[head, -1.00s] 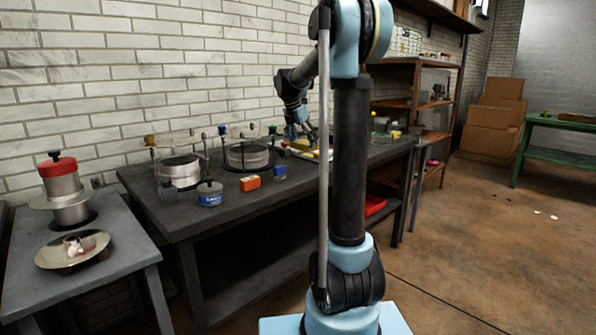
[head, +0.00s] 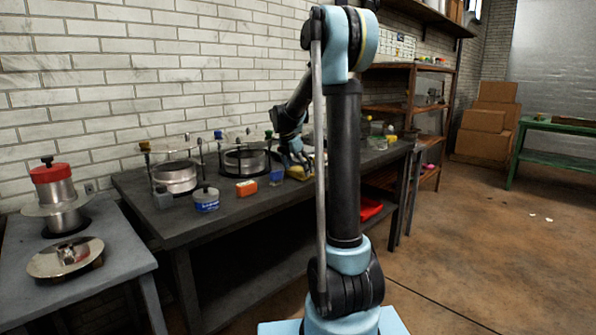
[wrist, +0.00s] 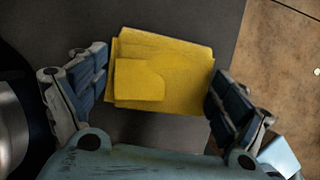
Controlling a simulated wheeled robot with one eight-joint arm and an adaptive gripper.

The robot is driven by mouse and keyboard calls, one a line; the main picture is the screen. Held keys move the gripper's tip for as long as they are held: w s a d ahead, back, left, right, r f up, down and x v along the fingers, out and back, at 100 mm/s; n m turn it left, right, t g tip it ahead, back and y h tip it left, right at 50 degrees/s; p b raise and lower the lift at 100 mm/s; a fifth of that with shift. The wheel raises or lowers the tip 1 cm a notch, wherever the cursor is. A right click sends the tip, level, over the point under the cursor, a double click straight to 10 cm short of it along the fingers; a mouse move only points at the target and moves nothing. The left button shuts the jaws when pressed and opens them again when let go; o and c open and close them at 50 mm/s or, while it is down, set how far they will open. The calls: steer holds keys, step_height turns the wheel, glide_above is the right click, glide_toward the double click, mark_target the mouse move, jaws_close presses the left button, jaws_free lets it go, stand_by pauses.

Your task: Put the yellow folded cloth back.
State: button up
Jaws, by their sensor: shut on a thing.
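The yellow folded cloth (wrist: 165,75) lies between the two fingers of my gripper (wrist: 160,82) in the wrist view, with the left finger against its left edge and the right finger by its right edge. My gripper is shut on it. In the head view my gripper (head: 296,158) is over the dark workbench (head: 235,208), and a bit of the yellow cloth (head: 300,171) shows under it. I cannot tell whether the cloth touches the bench top or hangs just above it.
Close by on the bench are a blue container (head: 277,176), an orange box (head: 246,188), a blue-labelled jar (head: 206,199) and two round metal stands. A wooden shelf rack (head: 412,105) stands behind at the right. My arm column hides part of the bench.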

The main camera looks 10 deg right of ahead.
steer(key=o, duration=0.7)
steer(key=v, duration=1.2)
steer(key=shift+s, duration=0.15)
steer(key=s+d+f+m+y, duration=0.15)
steer(key=s+f+m, duration=0.35)
steer(key=s, duration=0.6)
steer(key=s+d+f+m, duration=0.2)
steer(key=s+f+m, duration=0.2)
steer(key=s+m, duration=0.45)
steer(key=s+d+f+m+y, duration=0.1)
steer(key=s+f+m, duration=0.3)
steer(key=s, duration=0.8)
steer(key=s+f+m, duration=0.2)
steer(key=s+f, duration=0.1)
steer(key=s+f+m, duration=0.3)
steer(key=s+f+m+y, duration=0.1)
steer(key=s+f+m, duration=0.1)
steer(key=s+f, duration=0.1)
steer(key=shift+s+a+f+m, duration=0.25)
steer(key=shift+a+f, duration=0.05)
steer(key=shift+f, duration=0.05)
